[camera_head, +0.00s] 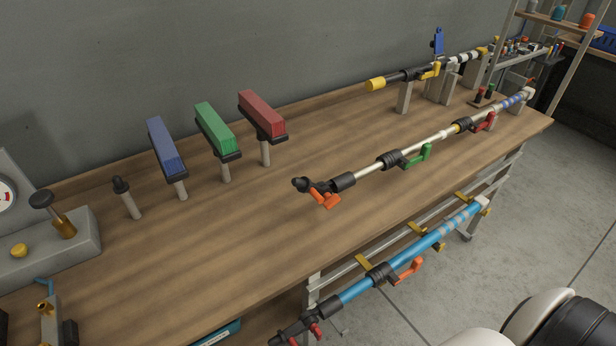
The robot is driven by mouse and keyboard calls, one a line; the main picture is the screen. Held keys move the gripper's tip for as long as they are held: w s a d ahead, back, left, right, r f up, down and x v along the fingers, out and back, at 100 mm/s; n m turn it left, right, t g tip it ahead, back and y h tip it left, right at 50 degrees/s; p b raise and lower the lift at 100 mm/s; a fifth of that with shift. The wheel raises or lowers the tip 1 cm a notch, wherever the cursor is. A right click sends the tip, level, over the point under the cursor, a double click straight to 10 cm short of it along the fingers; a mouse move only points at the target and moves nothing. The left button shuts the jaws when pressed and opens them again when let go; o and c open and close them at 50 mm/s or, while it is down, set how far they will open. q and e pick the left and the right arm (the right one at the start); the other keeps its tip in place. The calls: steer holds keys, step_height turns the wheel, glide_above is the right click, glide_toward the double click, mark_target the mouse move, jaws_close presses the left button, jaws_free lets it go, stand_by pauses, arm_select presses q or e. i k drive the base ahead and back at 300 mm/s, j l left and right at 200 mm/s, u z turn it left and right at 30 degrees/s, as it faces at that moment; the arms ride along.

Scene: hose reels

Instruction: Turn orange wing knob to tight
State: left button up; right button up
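An orange wing knob (326,199) sits on a dark clamp near the left end of the pale pole (370,168) over the workbench. Another orange lever-like knob (408,270) sits on a black collar of the blue pole (420,247) at the bench's front side. I cannot tell from this view how tight either knob is. Neither of my grippers is in view.
The pale pole also carries a green lever (418,156) and a red one (484,122). Blue (166,145), green (215,128) and red (262,113) blocks stand on posts on the wooden bench (230,235). A grey gauge unit (75,240) stands left. Bare wood lies between.

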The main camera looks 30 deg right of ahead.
mark_target(330, 200)
steer(key=k+l+z, duration=0.1)
steer(key=z, duration=1.25)
steer(key=i+l+u, duration=0.1)
steer(key=u, duration=0.25)
steer(key=l+u, duration=0.2)
steer(key=u, duration=0.2)
steer(key=i+l+u, duration=0.1)
steer(key=u, duration=0.25)
steer(key=l, duration=0.1)
